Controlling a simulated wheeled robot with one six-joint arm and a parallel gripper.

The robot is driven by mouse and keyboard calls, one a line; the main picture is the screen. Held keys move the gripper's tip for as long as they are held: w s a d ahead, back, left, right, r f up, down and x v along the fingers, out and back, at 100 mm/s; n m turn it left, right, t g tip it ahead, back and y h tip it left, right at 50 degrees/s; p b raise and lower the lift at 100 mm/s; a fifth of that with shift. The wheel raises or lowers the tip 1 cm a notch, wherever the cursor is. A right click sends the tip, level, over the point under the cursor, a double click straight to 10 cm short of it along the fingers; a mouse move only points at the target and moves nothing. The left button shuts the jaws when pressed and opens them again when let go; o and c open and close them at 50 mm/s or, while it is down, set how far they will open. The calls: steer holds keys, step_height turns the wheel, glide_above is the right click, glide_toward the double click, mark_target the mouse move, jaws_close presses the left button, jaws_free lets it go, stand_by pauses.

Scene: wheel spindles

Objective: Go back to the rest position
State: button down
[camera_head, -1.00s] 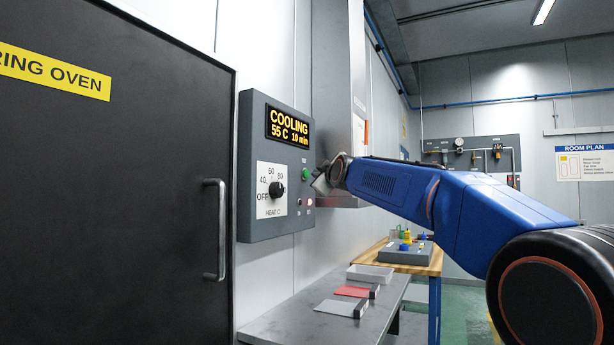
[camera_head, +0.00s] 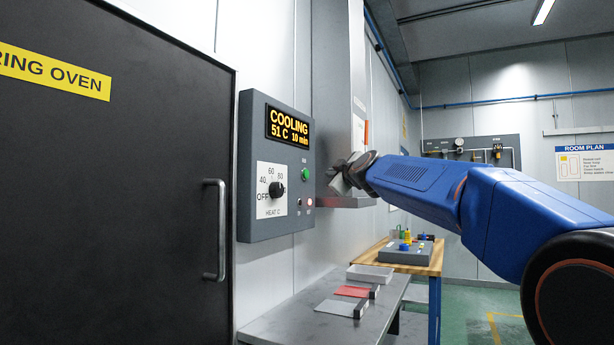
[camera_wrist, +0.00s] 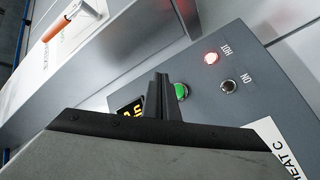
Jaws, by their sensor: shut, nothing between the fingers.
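My gripper (camera_head: 338,178) is at the end of my blue arm, just right of the oven control panel (camera_head: 246,222) and apart from it in the head view. In the wrist view the gripper's fingers (camera_wrist: 160,98) are together, with nothing between them. The panel display (camera_head: 289,128) reads COOLING, 51 C, 10 min. The heat dial (camera_head: 277,190) is on the panel's lower left. The green button (camera_head: 306,174) also shows in the wrist view (camera_wrist: 181,92). The lamp marked HOT (camera_wrist: 211,58) glows red, and the lamp marked ON is dark.
The black oven door (camera_head: 120,190) with its bar handle (camera_head: 221,230) fills the left. A grey bench (camera_head: 290,318) below holds a pale tray (camera_head: 370,272) and red and grey plates. A wooden table (camera_head: 432,262) stands behind. Green floor shows at right.

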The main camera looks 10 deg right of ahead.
stand_by(0.7)
steer(key=s+d+f+m+g+h, duration=0.1)
steer(key=s+d+f+m+g, duration=0.2)
steer(key=s+f, duration=2.4)
steer(key=s+d+f+m+g+h, duration=0.1)
steer(key=s+d+f+m+g, duration=0.2)
steer(key=s+f, duration=2.4)
steer(key=f+m+g, duration=0.1)
steer(key=m+g, duration=0.4)
steer(key=g, duration=0.2)
steer(key=shift+s+f+g+h, duration=0.2)
steer(key=shift+f+g+h, duration=0.1)
steer(key=shift+f+g, duration=0.1)
